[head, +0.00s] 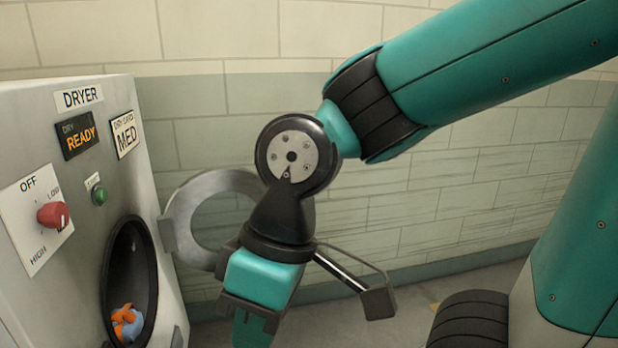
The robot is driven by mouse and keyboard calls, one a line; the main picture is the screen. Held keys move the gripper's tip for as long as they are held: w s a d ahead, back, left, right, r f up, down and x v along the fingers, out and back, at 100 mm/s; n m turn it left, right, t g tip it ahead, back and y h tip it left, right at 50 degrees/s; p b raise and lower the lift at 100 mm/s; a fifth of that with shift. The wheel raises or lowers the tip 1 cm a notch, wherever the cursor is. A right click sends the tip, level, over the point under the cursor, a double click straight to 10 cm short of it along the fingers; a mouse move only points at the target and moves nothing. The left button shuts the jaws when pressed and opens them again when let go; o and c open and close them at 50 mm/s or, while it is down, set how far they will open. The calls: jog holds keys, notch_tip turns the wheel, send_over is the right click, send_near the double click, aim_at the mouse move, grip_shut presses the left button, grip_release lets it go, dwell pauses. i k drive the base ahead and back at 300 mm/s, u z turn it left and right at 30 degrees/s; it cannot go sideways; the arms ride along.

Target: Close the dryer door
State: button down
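The dryer (88,180) stands at the left with its round dark opening (132,262) facing right and toward me. Its door (181,212), a grey metal ring, stands open against the far wall side of the opening. My gripper (251,322) hangs downward in front of the door's lower right part and hides some of it. From this view I cannot tell whether it touches the door. Its fingertips run near the bottom edge of the picture, and their gap is not clear. An orange and blue item (127,322) lies inside the drum.
A red dial (53,215), a green button (99,195) and a sign reading READY (76,135) are on the dryer's front. A tiled wall (400,190) stands behind. Some grey floor (400,318) is open at the lower middle.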

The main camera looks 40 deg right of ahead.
aim_at(176, 237)
jog(key=z, duration=0.65)
jog(key=i, duration=1.2)
jog(key=u, duration=0.7)
jog(key=i, duration=0.75)
jog(key=u, duration=0.05)
